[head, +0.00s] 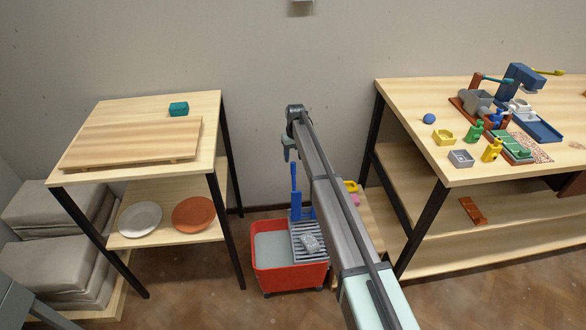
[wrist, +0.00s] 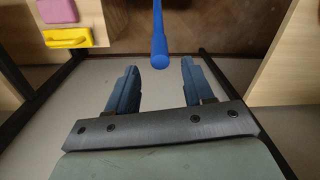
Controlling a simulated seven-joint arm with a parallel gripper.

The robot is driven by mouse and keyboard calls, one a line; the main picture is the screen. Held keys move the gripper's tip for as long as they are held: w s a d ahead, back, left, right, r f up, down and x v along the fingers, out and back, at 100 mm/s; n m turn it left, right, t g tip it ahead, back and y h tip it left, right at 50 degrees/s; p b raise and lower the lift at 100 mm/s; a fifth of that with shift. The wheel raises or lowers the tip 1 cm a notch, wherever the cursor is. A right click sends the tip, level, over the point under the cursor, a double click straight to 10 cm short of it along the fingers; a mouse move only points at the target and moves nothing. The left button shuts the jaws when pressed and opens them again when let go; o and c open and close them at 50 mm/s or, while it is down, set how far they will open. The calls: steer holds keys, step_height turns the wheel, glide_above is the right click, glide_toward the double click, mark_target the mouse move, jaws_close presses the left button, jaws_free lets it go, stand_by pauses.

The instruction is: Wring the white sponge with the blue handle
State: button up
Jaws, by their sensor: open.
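A red bucket (head: 290,281) stands on the floor with pale water in its left part. A grey slatted wringer (head: 298,229) covers its right part. A whitish lump, which looks like the white sponge (head: 311,243), lies on the slats. A blue handle (head: 295,196) stands upright at the back of the wringer. My gripper (head: 289,150) is above the handle in the head view. In the wrist view my gripper (wrist: 160,68) is open and empty. The handle's rounded end (wrist: 159,52) shows just beyond and between the fingertips. Contact is not visible.
A yellow item (head: 351,186) and a pink item (wrist: 57,11) lie on a low wooden surface right of the bucket. A shelf table with a board (head: 130,143) stands left. A cluttered workbench (head: 405,100) stands right. Their black legs flank the bucket.

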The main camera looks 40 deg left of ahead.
mark_target(293, 167)
steer(key=shift+s+f, duration=0.1)
steer(key=shift+f, duration=3.5)
jaws_close()
